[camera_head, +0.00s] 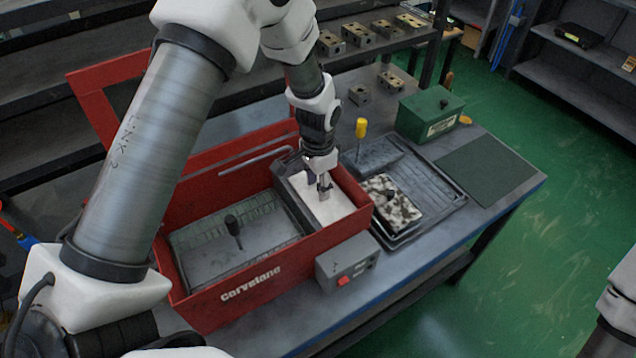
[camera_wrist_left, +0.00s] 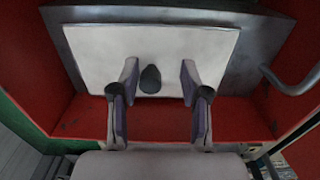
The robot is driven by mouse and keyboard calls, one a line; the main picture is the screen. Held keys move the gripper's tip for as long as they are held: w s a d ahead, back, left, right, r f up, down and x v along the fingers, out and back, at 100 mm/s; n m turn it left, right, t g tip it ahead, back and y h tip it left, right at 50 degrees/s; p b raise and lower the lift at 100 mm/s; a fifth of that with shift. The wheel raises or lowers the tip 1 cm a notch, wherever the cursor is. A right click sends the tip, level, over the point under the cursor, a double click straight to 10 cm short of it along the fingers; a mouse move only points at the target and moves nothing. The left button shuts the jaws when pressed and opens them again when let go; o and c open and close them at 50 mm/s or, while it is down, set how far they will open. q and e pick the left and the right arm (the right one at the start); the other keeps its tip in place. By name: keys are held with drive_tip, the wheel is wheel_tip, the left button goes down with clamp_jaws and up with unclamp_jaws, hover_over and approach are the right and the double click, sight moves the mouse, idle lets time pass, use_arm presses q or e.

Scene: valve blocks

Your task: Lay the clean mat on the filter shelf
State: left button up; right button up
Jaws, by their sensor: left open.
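A clean white mat (camera_head: 328,200) lies flat in a grey metal frame, the likely filter shelf (camera_head: 291,187), at the right end of the red washer tank. In the left wrist view the white mat (camera_wrist_left: 205,60) has a dark knob (camera_wrist_left: 150,79) near its middle. My left gripper (camera_head: 323,188) is right above the mat. Its fingers, also in the left wrist view (camera_wrist_left: 158,80), are open, one on each side of the knob with gaps between. A second mat (camera_head: 391,202), blotched black and white, with a dark knob, lies in a black tray (camera_head: 446,208). My right gripper is out of view.
The red tank (camera_head: 255,290) has an open lid and a basin with a dark knob (camera_head: 233,224). A grey switch box (camera_head: 346,263) is on its front. A green box (camera_head: 431,113), yellow-handled tool (camera_head: 361,128) and metal blocks stand behind. A dark pad (camera_head: 487,170) lies clear at right.

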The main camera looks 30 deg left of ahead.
use_arm(q)
drive_tip(key=shift+w+r+b, duration=0.1)
drive_tip(key=shift+r+b, duration=0.2)
drive_tip(key=shift+r, duration=0.25)
wheel_tip(320, 180, up, 11)
drive_tip(key=b, duration=0.2)
